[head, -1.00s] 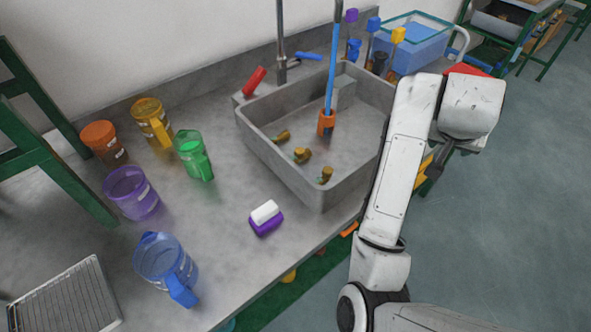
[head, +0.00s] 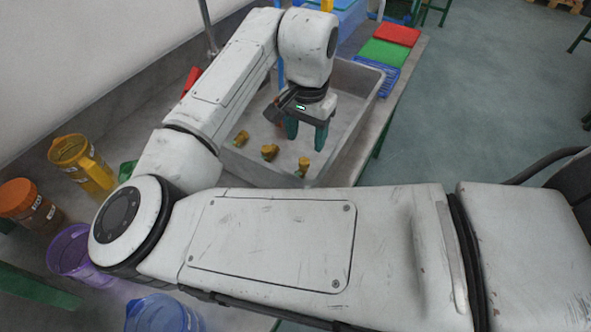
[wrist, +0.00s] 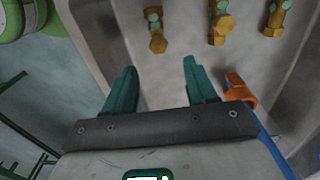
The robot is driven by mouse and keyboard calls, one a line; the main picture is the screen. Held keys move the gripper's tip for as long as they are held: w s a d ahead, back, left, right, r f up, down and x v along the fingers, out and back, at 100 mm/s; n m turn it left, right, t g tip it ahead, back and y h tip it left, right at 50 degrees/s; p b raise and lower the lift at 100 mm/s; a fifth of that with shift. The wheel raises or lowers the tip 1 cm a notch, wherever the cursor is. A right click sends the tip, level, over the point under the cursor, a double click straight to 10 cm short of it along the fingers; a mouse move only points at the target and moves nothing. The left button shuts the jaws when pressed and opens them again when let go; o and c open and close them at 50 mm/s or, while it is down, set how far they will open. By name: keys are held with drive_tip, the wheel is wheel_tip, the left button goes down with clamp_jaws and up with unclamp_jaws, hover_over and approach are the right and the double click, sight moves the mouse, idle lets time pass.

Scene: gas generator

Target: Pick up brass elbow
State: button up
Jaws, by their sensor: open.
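Three small brass fittings with green parts lie apart inside the grey sink: one on the left (head: 241,137), one in the middle (head: 269,152) and one on the right (head: 303,166). I cannot tell for sure which one is the elbow. All three also show along the top of the wrist view, at its left (wrist: 156,32), middle (wrist: 220,24) and right (wrist: 275,18). My gripper (head: 306,135) is over the sink, fingers pointing down, open and empty. In the wrist view its teal fingertips (wrist: 160,66) are apart, short of the fittings.
The sink (head: 362,108) has raised walls around the fittings. An orange-headed tool with a blue handle (wrist: 240,90) stands close beside my right finger in the wrist view. Yellow (head: 80,160), orange (head: 28,203), purple (head: 70,250) and blue (head: 165,315) jugs stand at left.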

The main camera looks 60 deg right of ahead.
sight(306, 159)
wheel_tip(306, 159, down, 8)
drive_tip(key=shift+f, duration=0.2)
idle(0.3)
drive_tip(key=shift+c, duration=0.2)
clamp_jaws()
